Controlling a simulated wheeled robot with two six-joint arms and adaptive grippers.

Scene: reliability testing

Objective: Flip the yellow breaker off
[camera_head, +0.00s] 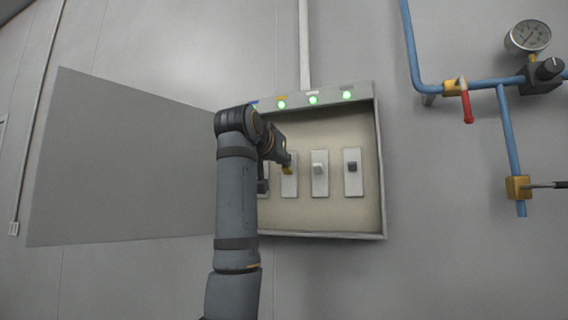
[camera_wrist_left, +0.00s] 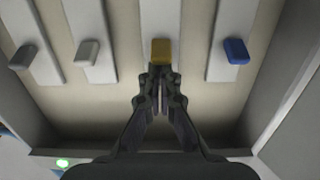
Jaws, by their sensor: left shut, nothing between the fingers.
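The yellow breaker (camera_head: 288,170) is a small yellow lever on a white upright plate in the open wall panel box, second from the left in the head view. In the left wrist view, turned upside down, the yellow lever (camera_wrist_left: 161,51) is at the middle top. My left gripper (camera_head: 283,159) reaches into the box and partly covers the yellow lever. In the wrist view its fingertips (camera_wrist_left: 160,76) are closed together, empty, right at the lever; I cannot tell if they touch. The green lamp (camera_head: 282,104) above the yellow breaker is lit. My right gripper is out of view.
A blue breaker (camera_wrist_left: 236,51), a white breaker (camera_head: 319,169) and a dark grey breaker (camera_head: 352,167) share the box. The box door (camera_head: 130,165) hangs open left. Blue pipes (camera_head: 412,50) with a red-handled valve (camera_head: 466,103) and a gauge (camera_head: 528,37) are at right.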

